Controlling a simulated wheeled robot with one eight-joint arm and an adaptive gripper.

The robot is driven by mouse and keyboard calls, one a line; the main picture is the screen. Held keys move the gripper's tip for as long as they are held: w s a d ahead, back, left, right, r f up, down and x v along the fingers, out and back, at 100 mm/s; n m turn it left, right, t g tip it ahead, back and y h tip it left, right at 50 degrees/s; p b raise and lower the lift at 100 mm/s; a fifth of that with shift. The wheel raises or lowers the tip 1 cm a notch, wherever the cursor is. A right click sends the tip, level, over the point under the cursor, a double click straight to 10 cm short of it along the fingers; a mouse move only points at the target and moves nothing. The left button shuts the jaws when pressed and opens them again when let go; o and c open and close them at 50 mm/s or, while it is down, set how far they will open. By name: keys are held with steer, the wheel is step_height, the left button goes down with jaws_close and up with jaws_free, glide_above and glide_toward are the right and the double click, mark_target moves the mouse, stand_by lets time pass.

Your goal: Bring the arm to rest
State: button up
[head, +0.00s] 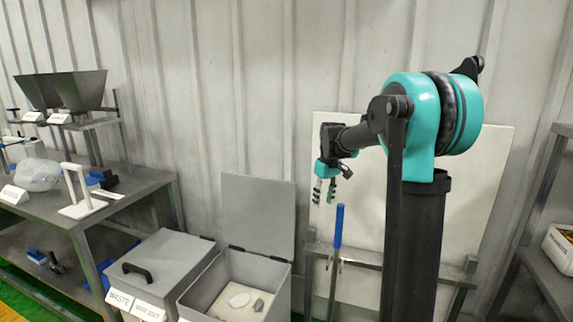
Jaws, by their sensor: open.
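My arm stands in the right half of the head view, a dark column with a teal joint at the top and a dark forearm reaching left. My gripper (324,194) hangs at the end of the forearm, pointing down. Its fingers are apart and nothing is held between them. A tool with a blue handle (338,226) stands upright below and to the right of the gripper. It appears apart from the fingers, though the depth between them is hard to judge.
Left is a grey metal bench (125,193) with a clear bag (37,174), a white stand (80,195) and dark hoppers (80,90). A closed grey bin (160,265) sits beside an open bin (205,290) holding pale pieces. A white board (470,165) leans behind my arm. Shelving (540,210) stands right.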

steer(key=s+d+f+m+t, duration=0.1)
steer(key=s+f, duration=0.4)
steer(key=s, duration=0.5)
steer(key=s+d+f+m+t, duration=0.1)
steer(key=s+d+f+m, duration=0.2)
steer(key=s, duration=0.8)
steer(key=s+d+f+m+t, duration=0.1)
steer(key=s+d+f+m, duration=0.1)
steer(key=s+f, duration=0.5)
steer(key=s, duration=0.3)
steer(key=shift+s+f+h, duration=0.3)
steer(key=shift+f, duration=0.1)
